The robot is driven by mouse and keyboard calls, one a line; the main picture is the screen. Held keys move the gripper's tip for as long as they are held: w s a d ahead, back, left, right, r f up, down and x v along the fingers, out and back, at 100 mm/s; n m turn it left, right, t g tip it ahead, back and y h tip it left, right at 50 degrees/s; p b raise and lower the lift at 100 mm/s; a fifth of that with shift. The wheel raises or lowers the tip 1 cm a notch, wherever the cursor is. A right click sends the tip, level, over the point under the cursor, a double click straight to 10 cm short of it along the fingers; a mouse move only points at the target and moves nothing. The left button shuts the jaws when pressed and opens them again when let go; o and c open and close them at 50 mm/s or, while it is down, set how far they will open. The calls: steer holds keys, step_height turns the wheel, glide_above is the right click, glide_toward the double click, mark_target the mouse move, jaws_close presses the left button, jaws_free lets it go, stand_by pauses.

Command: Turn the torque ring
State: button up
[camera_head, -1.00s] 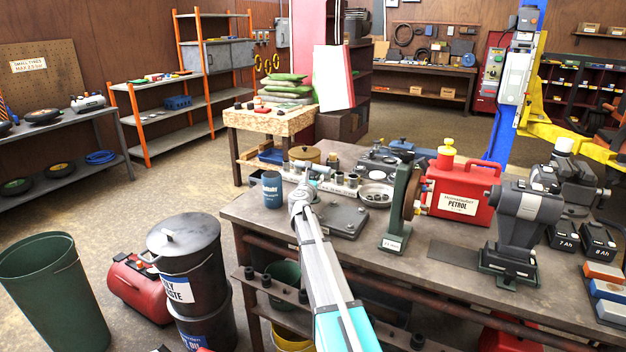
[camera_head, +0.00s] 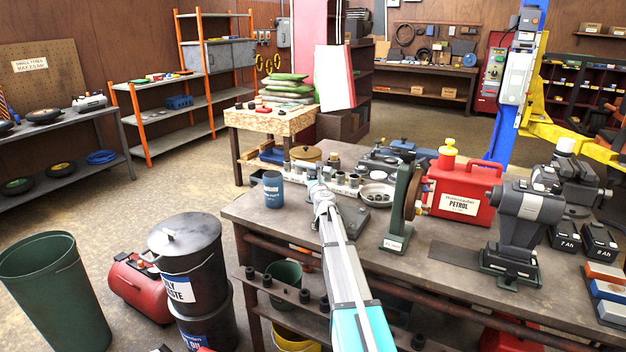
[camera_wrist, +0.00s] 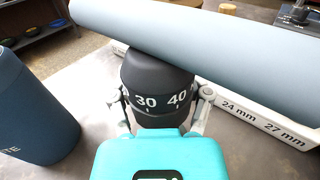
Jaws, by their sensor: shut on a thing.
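The torque ring (camera_wrist: 162,101) is a black collar with white numbers; 30 and 40 face the wrist camera. It sits on a dark knob under a thick grey-blue bar (camera_wrist: 220,45) that crosses the wrist view. My gripper (camera_wrist: 164,112) is shut on the ring, one finger on each side.
A dark blue cup (camera_head: 273,188) stands close on the left; it also shows in the wrist view (camera_wrist: 35,110). A white socket rail marked 24 mm and 27 mm (camera_wrist: 260,118) lies on the right. A green grinder stand (camera_head: 400,210) and red petrol can (camera_head: 462,190) stand farther right.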

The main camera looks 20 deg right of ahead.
steer(key=shift+a+n+y, duration=0.2)
steer(key=shift+n+y, duration=1.6)
steer(key=shift+y, duration=1.3)
steer(key=o, duration=1)
steer(key=shift+m+h, duration=0.6)
steer(key=shift+h, duration=0.7)
